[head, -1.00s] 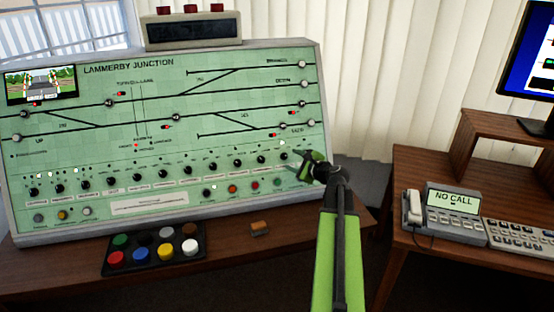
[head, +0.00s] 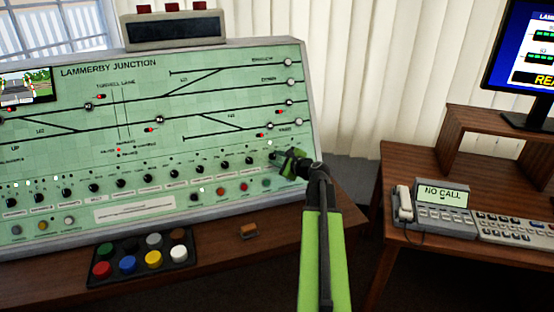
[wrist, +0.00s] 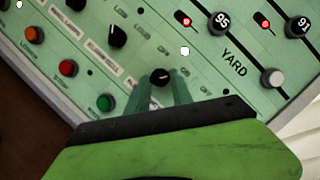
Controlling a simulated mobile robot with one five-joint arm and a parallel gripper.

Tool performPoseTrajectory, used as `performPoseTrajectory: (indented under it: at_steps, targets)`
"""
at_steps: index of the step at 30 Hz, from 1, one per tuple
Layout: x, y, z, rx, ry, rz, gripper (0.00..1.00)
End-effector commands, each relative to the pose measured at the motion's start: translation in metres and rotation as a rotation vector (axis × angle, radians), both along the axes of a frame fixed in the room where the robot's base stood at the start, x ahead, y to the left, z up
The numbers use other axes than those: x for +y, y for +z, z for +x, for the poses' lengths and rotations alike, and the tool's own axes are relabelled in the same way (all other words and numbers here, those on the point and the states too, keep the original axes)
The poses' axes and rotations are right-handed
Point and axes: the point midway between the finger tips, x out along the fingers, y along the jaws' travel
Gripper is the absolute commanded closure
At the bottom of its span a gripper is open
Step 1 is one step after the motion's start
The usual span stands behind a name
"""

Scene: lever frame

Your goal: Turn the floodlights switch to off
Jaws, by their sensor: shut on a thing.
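My gripper (head: 275,157) is at the right end of the row of black rotary switches on the green panel (head: 215,130). In the wrist view its two fingers (wrist: 161,88) stand on either side of a round black switch knob (wrist: 160,76) and are shut on it. A lit white lamp (wrist: 184,50) shows above this knob. ON and OFF markings are beside it, but its name label is hidden by my gripper. The neighbouring black knob (wrist: 117,36) is up and to the left, apart from my fingers.
Coloured push buttons, red (wrist: 68,68) and green (wrist: 105,103), lie close to my gripper. A tray of coloured caps (head: 101,282) and a small orange-brown block (head: 249,231) lie on the desk before the panel. A telephone (head: 404,205) stands on the right desk.

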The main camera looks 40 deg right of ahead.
Motion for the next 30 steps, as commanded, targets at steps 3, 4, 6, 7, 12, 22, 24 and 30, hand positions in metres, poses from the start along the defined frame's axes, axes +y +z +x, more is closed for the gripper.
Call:
performPoseTrajectory:
  at_steps: [3, 4, 6, 7, 12, 22, 24, 30]
  targets:
    - [-0.0005, 0.0004, -0.0004, 0.003, 0.003, -0.007, 1.00]
    - [-0.0004, 0.0006, -0.0002, 0.005, 0.005, -0.011, 1.00]
    - [-0.0004, 0.0013, 0.0000, 0.011, 0.013, -0.024, 1.00]
    - [-0.0006, 0.0015, 0.0001, 0.014, 0.017, -0.030, 1.00]
    - [-0.0016, 0.0038, 0.0003, 0.045, 0.058, -0.101, 1.00]
    - [-0.0032, 0.0079, 0.0011, 0.145, 0.195, -0.337, 1.00]
    - [-0.0034, 0.0086, 0.0014, 0.168, 0.226, -0.391, 1.00]
    - [-0.0034, 0.0101, 0.0023, 0.234, 0.316, -0.547, 1.00]
